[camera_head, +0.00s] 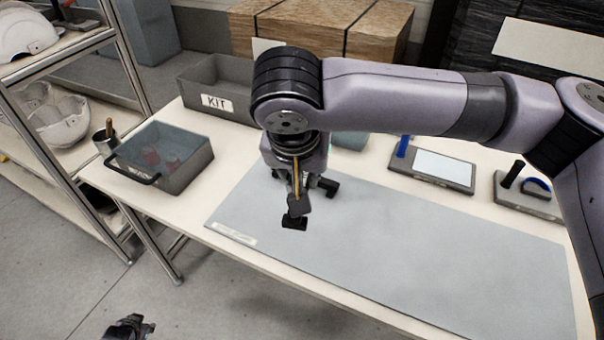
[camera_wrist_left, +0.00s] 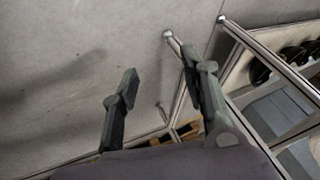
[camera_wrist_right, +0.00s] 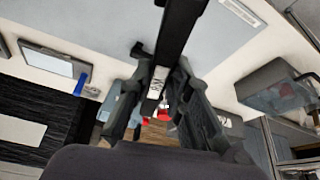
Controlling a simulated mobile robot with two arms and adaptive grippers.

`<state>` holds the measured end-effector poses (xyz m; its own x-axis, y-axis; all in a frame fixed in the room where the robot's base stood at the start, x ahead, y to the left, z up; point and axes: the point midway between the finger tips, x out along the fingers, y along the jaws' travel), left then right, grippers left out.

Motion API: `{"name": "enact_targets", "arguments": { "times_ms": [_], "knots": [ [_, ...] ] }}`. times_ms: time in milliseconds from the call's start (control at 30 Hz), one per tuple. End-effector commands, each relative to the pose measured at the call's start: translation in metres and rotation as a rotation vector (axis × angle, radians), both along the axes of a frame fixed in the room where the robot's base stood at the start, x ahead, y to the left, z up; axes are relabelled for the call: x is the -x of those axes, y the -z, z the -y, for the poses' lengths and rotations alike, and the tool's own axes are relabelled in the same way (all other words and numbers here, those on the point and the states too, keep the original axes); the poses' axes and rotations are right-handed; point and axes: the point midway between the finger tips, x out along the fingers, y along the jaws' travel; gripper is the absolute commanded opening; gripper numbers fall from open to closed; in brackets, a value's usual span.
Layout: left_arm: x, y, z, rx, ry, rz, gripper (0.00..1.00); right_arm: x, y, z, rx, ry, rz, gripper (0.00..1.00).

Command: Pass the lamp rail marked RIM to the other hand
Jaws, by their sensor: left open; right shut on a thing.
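A black lamp rail (camera_wrist_right: 181,22) is between the fingers of my right gripper (camera_wrist_right: 165,105) in the right wrist view. It bears a white label with dark lettering too small to read surely. In the head view, my right gripper (camera_head: 298,190) points down over the grey mat, shut on the rail, whose black end (camera_head: 294,222) shows below it; its fingers hide part of the rail. My left gripper (camera_head: 130,328) is at the bottom left edge of the head view, over the floor, far from the rail. In the left wrist view, its fingers (camera_wrist_left: 158,82) are spread and empty.
A grey crate marked KIT (camera_head: 217,88) and a grey bin (camera_head: 172,182) with red things stand on the table's left. Two fixtures (camera_head: 432,170) (camera_head: 530,194) stand at the right. A shelf (camera_head: 62,48) with helmet shells is at far left. The front mat (camera_head: 400,250) is clear.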

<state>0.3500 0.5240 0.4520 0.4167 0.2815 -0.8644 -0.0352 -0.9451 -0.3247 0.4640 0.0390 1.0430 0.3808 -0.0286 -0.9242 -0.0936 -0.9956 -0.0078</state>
Motion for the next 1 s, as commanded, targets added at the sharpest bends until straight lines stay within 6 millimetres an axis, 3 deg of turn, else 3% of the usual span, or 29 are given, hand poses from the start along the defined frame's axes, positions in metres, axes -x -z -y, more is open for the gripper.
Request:
{"name": "enact_targets", "arguments": {
  "times_ms": [100,300,600,800,1000],
  "knots": [
    [0.042,0.033,0.047,0.044,0.020,-0.067,0.41,0.000,0.000,0.000,0.000,0.000,0.001,0.00],
    [0.112,0.074,0.122,0.113,0.052,-0.167,0.41,0.000,0.000,0.000,0.000,0.000,0.001,0.00],
    [0.213,0.107,0.232,0.215,0.096,-0.299,0.41,0.000,0.000,0.000,0.000,0.000,0.001,0.00],
    [0.252,0.113,0.276,0.257,0.112,-0.348,0.41,0.000,0.000,0.000,0.000,0.000,0.000,0.00],
    [0.264,0.114,0.290,0.270,0.118,-0.362,0.41,0.000,0.000,0.000,0.000,0.000,0.001,0.00]
  ]
}}
